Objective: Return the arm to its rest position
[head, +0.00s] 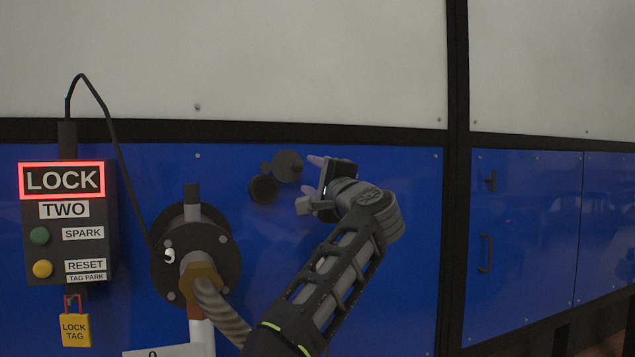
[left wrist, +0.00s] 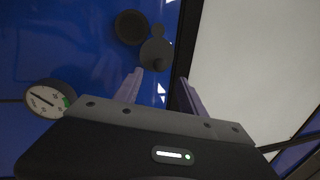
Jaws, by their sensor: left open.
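My left arm (head: 330,282) reaches up from the bottom middle of the head view, in front of the blue panel. My left gripper (head: 308,182) is at its end, open, with pale purple fingers pointing left. It is beside a dark round cap (head: 287,166) and a dark round port (head: 263,189); contact cannot be judged there. In the left wrist view, the gripper's two fingers (left wrist: 159,88) are apart with nothing between them. The cap (left wrist: 157,54) and port (left wrist: 130,27) lie beyond the fingertips. My right gripper is not in view.
A control box (head: 69,223) with a lit LOCK sign hangs left, a yellow lock tag (head: 75,330) below it. A flanged fitting (head: 196,255) with a ribbed hose stands between box and arm. A gauge (left wrist: 47,100) shows in the wrist view. The panel right of the arm is clear.

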